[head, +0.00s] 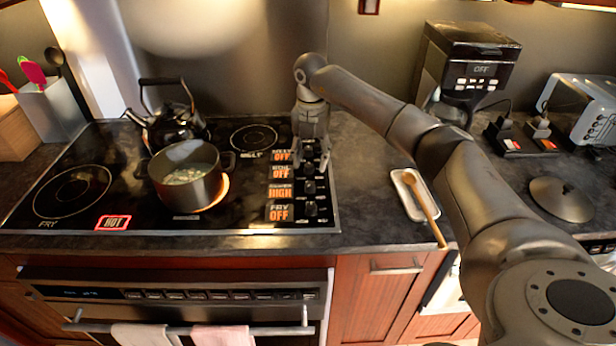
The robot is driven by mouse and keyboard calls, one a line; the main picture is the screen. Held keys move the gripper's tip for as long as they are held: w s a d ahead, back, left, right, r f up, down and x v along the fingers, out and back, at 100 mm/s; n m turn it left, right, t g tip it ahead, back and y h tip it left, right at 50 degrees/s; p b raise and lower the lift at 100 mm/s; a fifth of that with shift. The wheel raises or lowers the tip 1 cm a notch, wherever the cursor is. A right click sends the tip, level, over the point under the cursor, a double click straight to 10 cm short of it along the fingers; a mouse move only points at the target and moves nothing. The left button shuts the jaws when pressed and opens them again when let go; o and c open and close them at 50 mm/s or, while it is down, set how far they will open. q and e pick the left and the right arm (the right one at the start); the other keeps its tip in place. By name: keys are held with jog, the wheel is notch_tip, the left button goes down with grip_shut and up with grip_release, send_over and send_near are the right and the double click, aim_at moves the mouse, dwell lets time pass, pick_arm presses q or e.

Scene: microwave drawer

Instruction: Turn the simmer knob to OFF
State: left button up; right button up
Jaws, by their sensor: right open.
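The simmer knob (310,187) is a black knob at the right side of the cooktop. The simmer display (280,192) beside it reads HIGH in orange. The displays above and below it read OFF. My right gripper (311,160) points down over the back knobs of the column, behind the simmer knob. It is open, with nothing seen held in it. It partly hides the back knob, and I cannot tell whether it touches it. My left gripper is not in view.
A pot (188,178) with contents sits on a glowing burner. A black kettle (172,125) stands behind it. A red HOT sign (113,223) is lit on the cooktop (240,215). A spoon rest (408,200) with a wooden spoon (424,205) lies right of the knobs.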

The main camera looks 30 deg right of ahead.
aim_at(310, 184)
notch_tip(310, 184, down, 5)
jog(key=shift+f+p, duration=0.15)
jog(key=shift+p, duration=0.5)
notch_tip(310, 184, down, 3)
jog(key=shift+w+r+p, duration=0.1)
jog(key=shift+p, duration=0.2)
jog(key=shift+f, duration=0.25)
jog(key=shift+c, duration=1)
jog(key=c, duration=0.8)
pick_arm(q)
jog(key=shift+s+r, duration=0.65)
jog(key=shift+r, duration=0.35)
pick_arm(e)
jog(key=shift+c, duration=0.2)
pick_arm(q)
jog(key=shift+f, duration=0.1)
